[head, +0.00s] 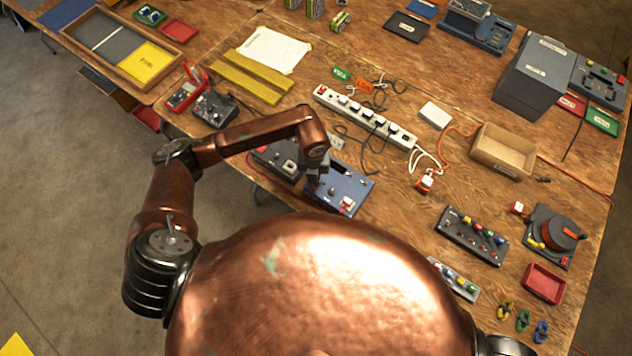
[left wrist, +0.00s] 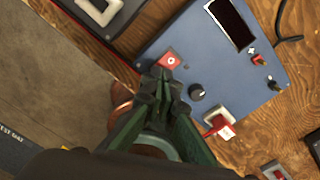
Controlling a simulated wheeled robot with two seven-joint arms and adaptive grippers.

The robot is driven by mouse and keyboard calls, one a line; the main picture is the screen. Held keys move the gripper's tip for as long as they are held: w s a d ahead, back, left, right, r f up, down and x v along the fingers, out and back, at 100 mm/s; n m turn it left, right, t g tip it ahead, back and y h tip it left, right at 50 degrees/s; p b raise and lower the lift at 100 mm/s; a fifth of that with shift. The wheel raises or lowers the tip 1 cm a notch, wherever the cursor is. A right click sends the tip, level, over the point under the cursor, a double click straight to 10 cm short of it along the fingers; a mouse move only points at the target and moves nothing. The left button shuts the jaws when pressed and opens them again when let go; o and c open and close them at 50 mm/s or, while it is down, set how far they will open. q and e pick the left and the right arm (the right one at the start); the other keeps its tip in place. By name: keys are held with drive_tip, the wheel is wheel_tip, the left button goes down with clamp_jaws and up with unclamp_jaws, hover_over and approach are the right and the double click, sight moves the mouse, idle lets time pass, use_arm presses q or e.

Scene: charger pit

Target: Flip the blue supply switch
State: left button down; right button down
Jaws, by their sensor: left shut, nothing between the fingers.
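The blue supply (head: 357,188) is a blue box at the table's near edge in the head view. In the left wrist view its blue top (left wrist: 225,82) shows a dark display, a black knob (left wrist: 196,91) and a red square with a white mark (left wrist: 169,59). A red-and-white switch-like part (left wrist: 218,122) sits at its lower edge, also seen in the head view (head: 347,204). My left gripper (left wrist: 157,80) is shut and empty over the box's left part, fingertips just below the red square; contact cannot be told. My right gripper is out of view.
A dark device (head: 277,158) stands left of the supply. A white power strip (head: 365,117) with plugs and cables lies behind it. A dark switch panel (head: 472,236) and a cardboard box (head: 502,152) are to the right. Bare wood lies between the supply and the panel.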

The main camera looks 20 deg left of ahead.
use_arm(q)
drive_tip(key=shift+f+b, duration=0.6)
drive_tip(key=shift+f, duration=0.3)
idle(0.4)
drive_tip(key=shift+r, duration=0.1)
drive_tip(key=shift+r+p, duration=2.45)
drive_tip(key=shift+r, duration=1)
